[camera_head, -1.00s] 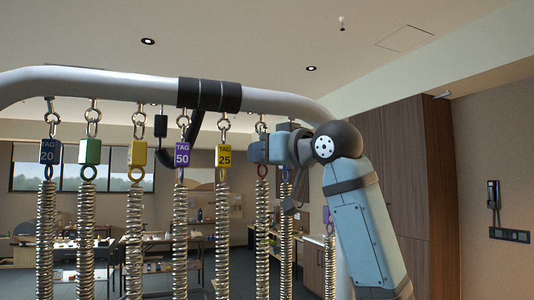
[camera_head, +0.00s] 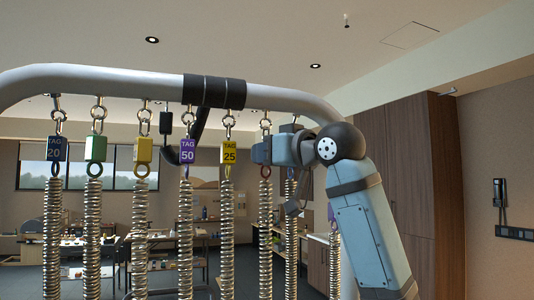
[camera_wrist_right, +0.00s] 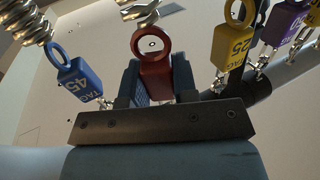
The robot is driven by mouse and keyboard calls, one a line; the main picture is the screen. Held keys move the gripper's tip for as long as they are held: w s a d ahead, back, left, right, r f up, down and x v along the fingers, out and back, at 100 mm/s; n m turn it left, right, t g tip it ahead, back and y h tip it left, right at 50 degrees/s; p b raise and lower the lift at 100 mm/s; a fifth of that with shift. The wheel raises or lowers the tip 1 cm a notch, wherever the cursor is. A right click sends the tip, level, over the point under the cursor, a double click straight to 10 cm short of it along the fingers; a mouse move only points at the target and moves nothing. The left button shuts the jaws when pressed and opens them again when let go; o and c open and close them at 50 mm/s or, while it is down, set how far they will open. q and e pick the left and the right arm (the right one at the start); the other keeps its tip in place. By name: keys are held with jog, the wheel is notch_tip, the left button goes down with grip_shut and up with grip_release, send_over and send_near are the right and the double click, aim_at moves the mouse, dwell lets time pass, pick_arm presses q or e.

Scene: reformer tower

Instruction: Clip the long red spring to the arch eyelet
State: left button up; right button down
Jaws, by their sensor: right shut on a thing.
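The long red spring (camera_head: 265,232) hangs down as a silver coil below a red ring (camera_head: 265,171). Its red tag block (camera_wrist_right: 154,76) shows in the right wrist view between the two jaw fingers, with the red ring above it in that picture. My right gripper (camera_head: 262,151) is shut on this red tag block just below the arch (camera_head: 290,101). A metal clip (camera_head: 265,125) shows between the gripper and the arch; I cannot tell whether it is hooked in the eyelet. My left gripper is not in view.
Other springs hang from the arch at left, with blue 20 (camera_head: 57,149), green (camera_head: 96,148), yellow (camera_head: 143,150), purple 50 (camera_head: 188,151) and yellow 25 (camera_head: 229,152) tags. A blue 45 tag (camera_wrist_right: 72,80) hangs close beside my right gripper. A wooden cabinet (camera_head: 408,190) stands behind my arm.

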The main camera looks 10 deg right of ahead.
jog(key=shift+c, duration=2.4)
grip_release()
jog(key=shift+s, duration=0.1)
jog(key=shift+b+v, duration=0.45)
jog(key=shift+v, duration=2.5)
